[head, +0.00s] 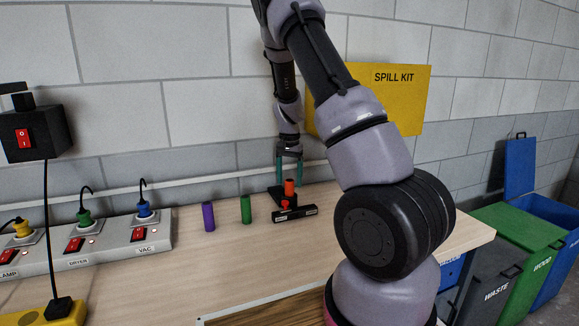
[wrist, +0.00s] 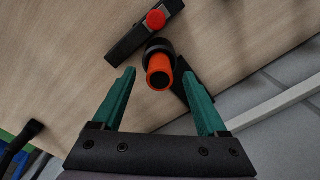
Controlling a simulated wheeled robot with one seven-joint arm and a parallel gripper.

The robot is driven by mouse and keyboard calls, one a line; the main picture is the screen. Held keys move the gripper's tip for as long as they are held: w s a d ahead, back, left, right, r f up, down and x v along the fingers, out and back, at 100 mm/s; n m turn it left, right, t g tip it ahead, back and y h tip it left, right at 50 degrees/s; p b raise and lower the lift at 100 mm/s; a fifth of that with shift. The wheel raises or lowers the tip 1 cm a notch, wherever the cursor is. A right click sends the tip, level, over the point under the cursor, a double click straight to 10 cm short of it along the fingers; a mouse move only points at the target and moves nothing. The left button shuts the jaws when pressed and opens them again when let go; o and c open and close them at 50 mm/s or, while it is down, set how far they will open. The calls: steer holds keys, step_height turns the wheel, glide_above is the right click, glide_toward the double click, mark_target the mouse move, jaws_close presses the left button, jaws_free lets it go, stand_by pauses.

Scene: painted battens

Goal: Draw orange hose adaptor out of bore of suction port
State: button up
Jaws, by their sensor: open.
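The orange hose adaptor (head: 290,188) stands upright in the black suction port (head: 277,196) on the bench. In the wrist view the adaptor (wrist: 158,65) shows its open round end, with the port's dark collar (wrist: 157,45) around its lower part. My gripper (head: 289,181) points down over the adaptor with its teal fingers apart. In the wrist view my gripper (wrist: 160,76) has one fingertip on each side of the adaptor, with a visible gap on both sides. It holds nothing. How deep the adaptor sits in the bore is hidden.
A black labelled block with a red knob (head: 285,204) stands just in front of the port. A green cylinder (head: 246,209) and a purple cylinder (head: 208,216) stand to the left. A grey socket strip (head: 110,245) lies further left. The wall is close behind.

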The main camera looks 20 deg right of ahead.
steer(key=shift+f, duration=0.8)
jaws_close()
steer(key=shift+r, duration=2.9)
steer(key=shift+r, duration=1.55)
